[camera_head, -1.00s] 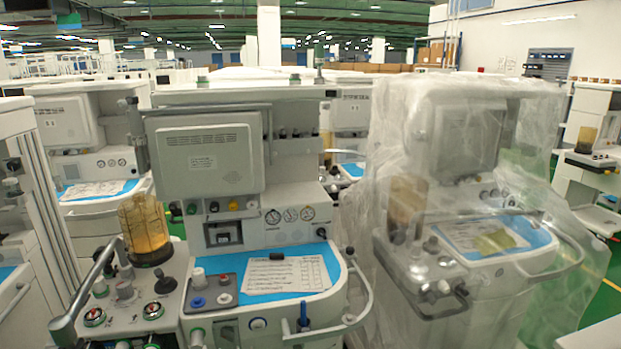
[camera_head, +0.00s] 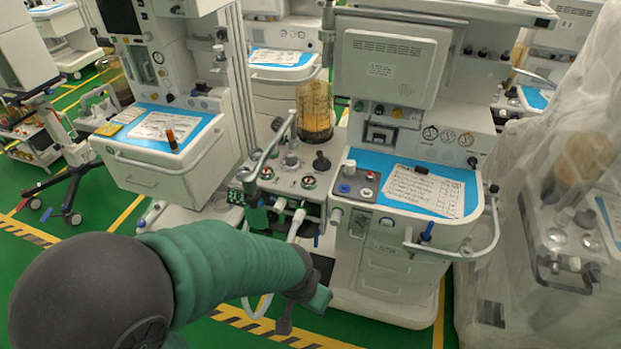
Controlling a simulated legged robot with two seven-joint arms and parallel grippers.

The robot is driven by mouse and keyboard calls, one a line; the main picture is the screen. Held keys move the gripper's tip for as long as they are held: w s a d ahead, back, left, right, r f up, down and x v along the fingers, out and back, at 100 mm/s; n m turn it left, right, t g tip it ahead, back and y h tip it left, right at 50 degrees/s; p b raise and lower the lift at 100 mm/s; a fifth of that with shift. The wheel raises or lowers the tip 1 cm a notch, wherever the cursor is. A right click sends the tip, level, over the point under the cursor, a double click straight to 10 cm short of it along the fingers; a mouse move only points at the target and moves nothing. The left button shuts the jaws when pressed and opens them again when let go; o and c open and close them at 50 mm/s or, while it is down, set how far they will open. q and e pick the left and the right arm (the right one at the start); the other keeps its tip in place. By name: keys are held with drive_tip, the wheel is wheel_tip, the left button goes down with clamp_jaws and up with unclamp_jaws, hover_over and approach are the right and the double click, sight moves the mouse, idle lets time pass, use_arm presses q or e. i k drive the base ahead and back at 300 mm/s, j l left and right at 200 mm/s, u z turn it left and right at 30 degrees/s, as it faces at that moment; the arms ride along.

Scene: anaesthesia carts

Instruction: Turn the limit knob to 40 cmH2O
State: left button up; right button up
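The cart's breathing-circuit panel (camera_head: 283,187) is in the middle of the view, left of the blue worktop. It carries a grey-white knob (camera_head: 292,158), a black knob (camera_head: 321,162) and two red-marked round dials, one of them the right dial (camera_head: 309,182). I cannot tell which is the limit knob, and its scale is too small to read. My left arm, in a green sleeve, comes in from the left below the panel. My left gripper (camera_head: 303,309) hangs in front of the cart, apart from the panel; its finger opening is unclear. My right gripper is out of view.
An amber canister (camera_head: 315,110) stands behind the panel. A metal bar handle (camera_head: 270,148) rises at the panel's left side. White hoses (camera_head: 296,224) hang below its front. A plastic-wrapped cart (camera_head: 560,215) stands at right, another cart (camera_head: 165,165) at left. Green floor shows at lower left.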

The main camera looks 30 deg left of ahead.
sight(290, 157)
drive_tip(key=u, duration=0.55)
drive_tip(key=i+u, duration=0.2)
drive_tip(key=u, duration=0.3)
drive_tip(key=i+l+u, duration=0.15)
drive_tip(key=u, duration=0.35)
drive_tip(key=i+l+u, duration=0.15)
drive_tip(key=u, duration=0.35)
drive_tip(key=i+l+u, duration=0.15)
drive_tip(key=u, duration=0.35)
drive_tip(key=l, duration=0.1)
